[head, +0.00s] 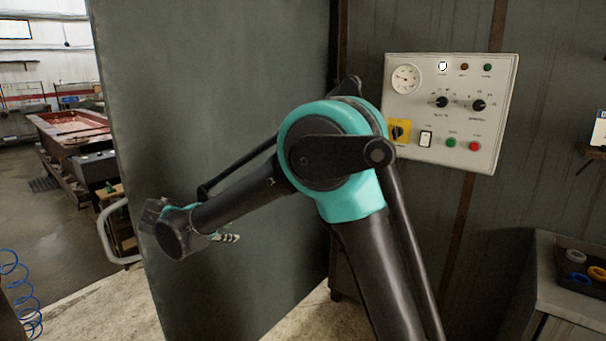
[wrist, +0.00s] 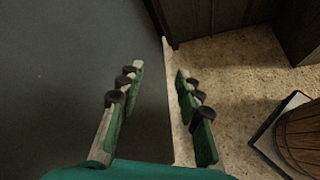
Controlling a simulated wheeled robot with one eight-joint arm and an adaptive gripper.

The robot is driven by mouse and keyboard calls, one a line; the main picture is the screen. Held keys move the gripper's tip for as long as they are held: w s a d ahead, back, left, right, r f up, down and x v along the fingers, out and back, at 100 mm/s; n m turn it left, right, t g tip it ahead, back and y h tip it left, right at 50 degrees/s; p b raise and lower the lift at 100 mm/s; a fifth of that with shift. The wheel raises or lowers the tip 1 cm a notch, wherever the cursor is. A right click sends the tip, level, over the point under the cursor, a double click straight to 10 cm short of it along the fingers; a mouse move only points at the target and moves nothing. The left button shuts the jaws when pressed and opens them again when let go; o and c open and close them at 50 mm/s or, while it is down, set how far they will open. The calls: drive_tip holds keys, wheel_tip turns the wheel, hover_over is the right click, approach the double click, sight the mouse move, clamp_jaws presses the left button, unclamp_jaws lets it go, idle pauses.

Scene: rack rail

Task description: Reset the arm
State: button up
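My gripper (wrist: 160,75) shows in the wrist view with its two green fingers apart and nothing between them. It points down past the edge of a dark grey panel toward the speckled floor. In the head view my arm bends down to the left, and my gripper (head: 228,238) hangs in front of the grey panel (head: 225,120). There its fingers are small and partly hidden behind the wrist.
A control box (head: 450,110) with a gauge, knobs and buttons is on the wall at right. A cabinet (head: 575,300) holds a tray with coloured rings. In the wrist view a wooden barrel-like object (wrist: 300,140) stands at right. Speckled floor (wrist: 235,75) is clear beside the panel.

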drive_tip(key=s+d+f+m+g+y, duration=0.15)
drive_tip(key=d+m, duration=0.25)
drive_tip(key=d, duration=0.6)
drive_tip(key=d+f+m+g, duration=0.2)
drive_tip(key=d+f+m, duration=0.1)
drive_tip(key=d, duration=0.7)
drive_tip(key=s+d+f+m+g, duration=0.15)
drive_tip(key=d+m, duration=0.25)
drive_tip(key=d, duration=0.6)
drive_tip(key=s+d+f+m+y, duration=0.2)
drive_tip(key=s+d+f+m, duration=0.2)
drive_tip(key=s+d+m, duration=0.2)
drive_tip(key=s+d+f+m+y, duration=0.2)
drive_tip(key=s+d+f+m, duration=0.3)
drive_tip(key=s, duration=0.5)
drive_tip(key=shift+d+f+m, duration=0.15)
drive_tip(key=shift+d+m, duration=0.45)
drive_tip(key=shift+d, duration=0.4)
drive_tip(key=shift+a, duration=0.1)
